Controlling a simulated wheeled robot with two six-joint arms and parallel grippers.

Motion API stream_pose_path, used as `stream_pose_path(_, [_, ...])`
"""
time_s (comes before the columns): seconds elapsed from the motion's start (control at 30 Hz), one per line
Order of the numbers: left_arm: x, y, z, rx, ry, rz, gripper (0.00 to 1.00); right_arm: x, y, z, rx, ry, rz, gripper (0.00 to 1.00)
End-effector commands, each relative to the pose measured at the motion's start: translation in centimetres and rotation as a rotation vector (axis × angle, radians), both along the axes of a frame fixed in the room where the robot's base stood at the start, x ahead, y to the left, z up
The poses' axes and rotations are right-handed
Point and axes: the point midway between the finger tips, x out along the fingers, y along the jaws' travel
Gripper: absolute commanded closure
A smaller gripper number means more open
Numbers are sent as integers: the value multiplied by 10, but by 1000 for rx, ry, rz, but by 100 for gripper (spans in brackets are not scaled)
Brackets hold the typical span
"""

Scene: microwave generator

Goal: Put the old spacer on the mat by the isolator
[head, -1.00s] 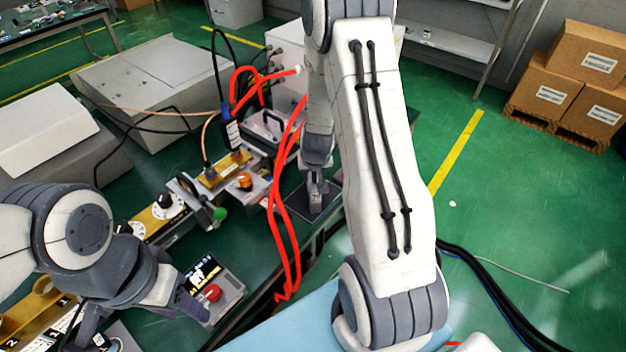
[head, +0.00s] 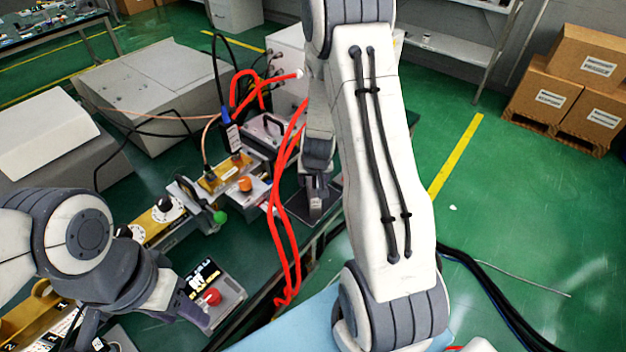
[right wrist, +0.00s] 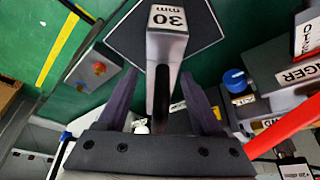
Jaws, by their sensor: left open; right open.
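The spacer (right wrist: 167,48) is a grey metal block marked "30 mm". In the right wrist view it stands on a dark, pale-edged mat (right wrist: 125,42). My right gripper (right wrist: 160,76) is open, with a finger on either side of the spacer's near part; I cannot tell whether they touch it. In the head view the spacer (head: 316,206) and mat (head: 298,208) show below my right gripper (head: 317,172), partly hidden by my arm. My left gripper (head: 140,322) is open and empty at the lower left. I cannot tell which bench part is the isolator.
Red hoses (head: 278,215) hang close to the mat's left. A control box with a red button (head: 211,297) is beside my left gripper. The bench edge runs near the mat.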

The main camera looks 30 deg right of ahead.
Motion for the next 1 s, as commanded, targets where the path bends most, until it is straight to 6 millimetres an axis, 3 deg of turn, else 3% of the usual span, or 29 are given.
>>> stream_pose_path(0.33, [0,0,38,0,0,0,50,-24,12,72,0,-2,0,33])
stream_pose_path(0.5, [0,0,55,0,0,0,50,-34,17,98,0,-1,1,33])
stream_pose_path(0.83, [0,0,61,0,0,0,50,-40,22,111,2,-1,7,33])
stream_pose_path(0.93, [0,0,61,0,0,0,50,-37,47,120,25,-2,68,33])
stream_pose_path(1.0, [0,0,61,0,0,0,50,-37,86,135,61,3,167,33])
